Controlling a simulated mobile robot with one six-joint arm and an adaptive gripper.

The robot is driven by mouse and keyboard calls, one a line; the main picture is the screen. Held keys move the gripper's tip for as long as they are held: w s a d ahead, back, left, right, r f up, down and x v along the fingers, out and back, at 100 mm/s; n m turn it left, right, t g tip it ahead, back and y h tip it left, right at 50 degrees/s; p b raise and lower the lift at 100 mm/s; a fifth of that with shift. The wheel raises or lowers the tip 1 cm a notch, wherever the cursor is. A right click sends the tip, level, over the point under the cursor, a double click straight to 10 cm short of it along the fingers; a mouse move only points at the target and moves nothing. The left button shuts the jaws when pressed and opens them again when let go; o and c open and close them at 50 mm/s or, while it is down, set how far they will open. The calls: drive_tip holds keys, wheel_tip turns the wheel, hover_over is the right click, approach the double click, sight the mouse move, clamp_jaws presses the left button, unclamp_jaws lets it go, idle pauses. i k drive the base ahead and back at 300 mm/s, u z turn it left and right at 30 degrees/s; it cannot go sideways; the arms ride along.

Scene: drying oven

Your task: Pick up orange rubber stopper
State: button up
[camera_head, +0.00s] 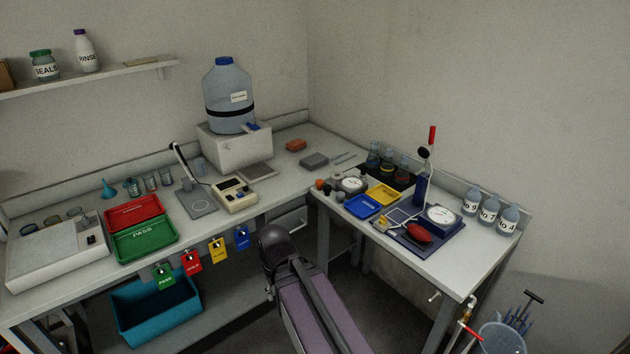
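The orange rubber stopper (320,184) looks like a small round orange piece near the front left corner of the right-hand bench. It stands beside a dark stopper (328,191) and a grey stopper (340,197), left of a round white dial (351,184). It is small in this view, so its exact shape is hard to tell. My arm rises from the bottom of the picture and ends in a dark rounded joint below the bench corner, apart from the stopper. No gripper fingers can be made out.
A blue tray (362,207) and a yellow tray (383,187) lie right of the stoppers. Behind are flasks (373,157) on a black mat. The left bench (280,178) has a clear strip near the corner.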

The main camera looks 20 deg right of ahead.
sight(319, 183)
drive_tip(key=z, duration=0.25)
drive_tip(key=i, duration=0.85)
drive_tip(key=z, duration=0.5)
